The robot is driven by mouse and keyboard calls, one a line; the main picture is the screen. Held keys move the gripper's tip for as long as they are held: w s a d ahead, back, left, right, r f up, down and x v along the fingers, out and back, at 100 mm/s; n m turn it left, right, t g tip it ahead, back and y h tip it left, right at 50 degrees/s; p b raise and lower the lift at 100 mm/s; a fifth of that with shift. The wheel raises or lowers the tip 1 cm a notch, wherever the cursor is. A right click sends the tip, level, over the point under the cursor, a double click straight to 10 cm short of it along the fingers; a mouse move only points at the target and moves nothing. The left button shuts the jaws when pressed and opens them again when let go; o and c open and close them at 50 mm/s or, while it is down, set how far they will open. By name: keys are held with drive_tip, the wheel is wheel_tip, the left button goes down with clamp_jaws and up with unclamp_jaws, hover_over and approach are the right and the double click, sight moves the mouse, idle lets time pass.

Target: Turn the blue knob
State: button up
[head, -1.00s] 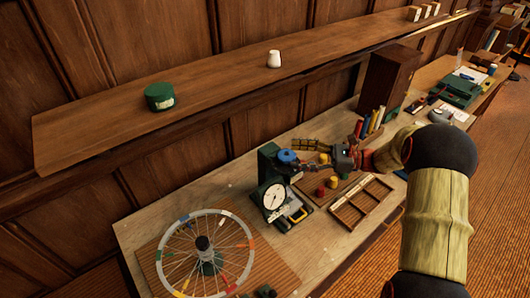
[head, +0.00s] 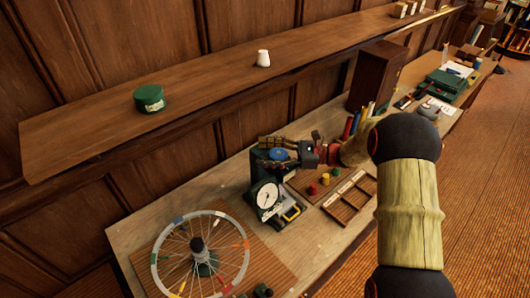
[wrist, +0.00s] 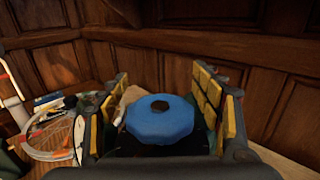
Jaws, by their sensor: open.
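The blue knob (wrist: 160,118) is a faceted disc with a dark centre hole. In the wrist view it lies between the two yellow-padded fingers of my gripper (wrist: 163,108), with a narrow gap visible on the left and the right finger close beside it. I cannot tell whether a finger touches it. In the head view the knob (head: 278,154) sits on top of a dark green device with a white dial (head: 267,196). My gripper (head: 275,147) is open at the knob, reaching in from the right.
A spoked wheel (head: 154,265) stands at the front left of the bench. A divided wooden tray (head: 347,203) and small coloured pegs (head: 325,179) lie right of the device. A dark wooden cabinet (head: 377,75) stands behind. A shelf (head: 205,82) runs along the wall above the bench.

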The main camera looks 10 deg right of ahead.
drive_tip(key=shift+c, duration=1.2)
drive_tip(key=c, duration=1.1)
drive_tip(key=shift+c, duration=0.4)
